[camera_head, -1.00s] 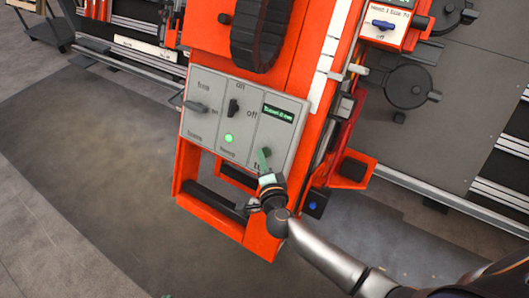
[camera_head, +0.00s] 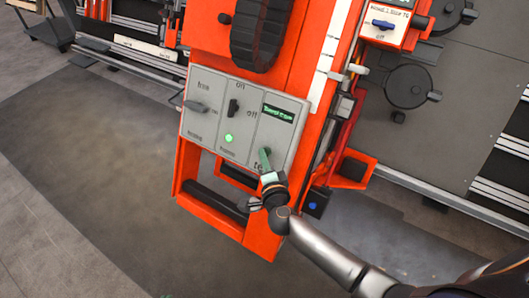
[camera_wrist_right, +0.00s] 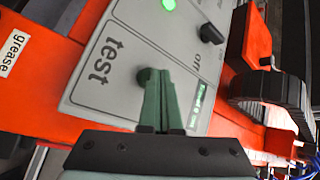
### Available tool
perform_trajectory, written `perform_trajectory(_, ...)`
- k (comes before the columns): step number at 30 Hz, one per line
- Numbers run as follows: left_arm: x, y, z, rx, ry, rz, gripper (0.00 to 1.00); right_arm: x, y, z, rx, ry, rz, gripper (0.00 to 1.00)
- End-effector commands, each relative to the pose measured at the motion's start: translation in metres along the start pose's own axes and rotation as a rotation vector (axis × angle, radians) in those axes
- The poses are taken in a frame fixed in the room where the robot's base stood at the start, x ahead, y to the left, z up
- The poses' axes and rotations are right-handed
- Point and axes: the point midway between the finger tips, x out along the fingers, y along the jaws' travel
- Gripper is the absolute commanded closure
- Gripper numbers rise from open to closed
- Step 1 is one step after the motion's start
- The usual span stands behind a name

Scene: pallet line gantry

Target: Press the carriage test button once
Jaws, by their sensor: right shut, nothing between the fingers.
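The grey control panel (camera_head: 212,140) sits on the orange carriage. The test button (camera_wrist_right: 147,76) is a dark round knob beside the printed word "test" in the right wrist view. In the head view it is hidden behind my fingers. My right gripper (camera_head: 265,155) has its green fingers shut and empty, pointing at the lower right of the panel. In the right wrist view the fingertips (camera_wrist_right: 155,75) overlap the button's edge. I cannot tell whether they touch it. My left gripper is not in view.
The panel has a black on/off switch (camera_head: 233,107), a lit green lamp (camera_head: 228,138), a left knob (camera_head: 196,106) and a small green-lettered display (camera_head: 278,112). A black cable chain (camera_head: 258,35) is above. A blue switch (camera_head: 383,24) is at upper right.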

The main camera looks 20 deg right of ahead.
Motion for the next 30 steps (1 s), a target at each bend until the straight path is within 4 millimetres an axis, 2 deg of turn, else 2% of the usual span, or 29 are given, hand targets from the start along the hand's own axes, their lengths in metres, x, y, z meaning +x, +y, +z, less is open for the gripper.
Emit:
perform_trajectory(21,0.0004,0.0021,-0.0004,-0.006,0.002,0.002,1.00,0.0042,0.0023,-0.0041,-0.001,0.003,-0.001,1.00)
perform_trajectory(30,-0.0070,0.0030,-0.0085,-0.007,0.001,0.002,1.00,-0.0046,-0.0048,0.0016,0.000,0.002,0.001,1.00)
